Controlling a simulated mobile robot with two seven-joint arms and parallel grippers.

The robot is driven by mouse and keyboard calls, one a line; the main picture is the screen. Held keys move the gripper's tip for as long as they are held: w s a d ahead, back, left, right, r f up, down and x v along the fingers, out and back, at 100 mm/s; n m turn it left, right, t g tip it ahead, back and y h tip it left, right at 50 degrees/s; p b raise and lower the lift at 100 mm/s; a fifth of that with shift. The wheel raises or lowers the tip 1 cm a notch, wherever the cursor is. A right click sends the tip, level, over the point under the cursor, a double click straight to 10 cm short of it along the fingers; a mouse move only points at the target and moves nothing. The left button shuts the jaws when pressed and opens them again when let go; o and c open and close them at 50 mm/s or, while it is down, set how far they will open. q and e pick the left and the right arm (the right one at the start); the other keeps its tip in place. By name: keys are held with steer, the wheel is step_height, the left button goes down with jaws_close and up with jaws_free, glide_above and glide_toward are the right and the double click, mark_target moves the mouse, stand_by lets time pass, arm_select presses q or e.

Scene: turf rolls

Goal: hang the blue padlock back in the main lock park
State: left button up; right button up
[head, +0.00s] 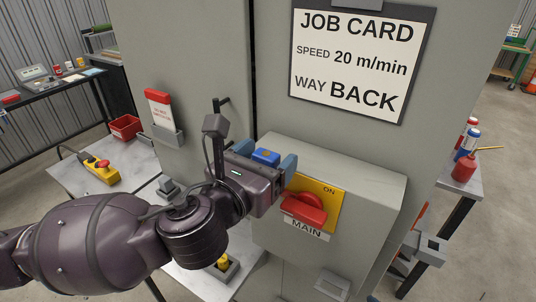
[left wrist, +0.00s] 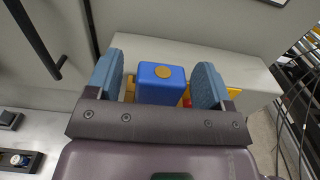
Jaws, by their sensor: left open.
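The blue padlock (head: 266,157) has an orange-yellow round mark on its face. It sits between the fingers of my left gripper (head: 265,160), at the left of the main switch box. In the left wrist view the padlock (left wrist: 160,86) stands between the two blue finger pads, with a visible gap on its left side. The left gripper is open around it. The padlock's shackle is hidden. The red main switch handle (head: 304,207) is on a yellow plate, just right of the gripper. A small grey holder (head: 332,285) is below the MAIN label; I cannot tell whether it is the lock park.
A job card (head: 360,60) hangs on the cabinet above. A side table at left bears a yellow pendant with a red button (head: 102,171). A grey holder with a yellow knob-like thing (head: 222,264) lies below my arm.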

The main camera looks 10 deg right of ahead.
arm_select(q)
steer(key=shift+w+d, duration=0.1)
steer(key=shift+s, duration=0.2)
steer(key=c, duration=1)
steer(key=shift+w, duration=0.1)
steer(key=shift+c, duration=0.2)
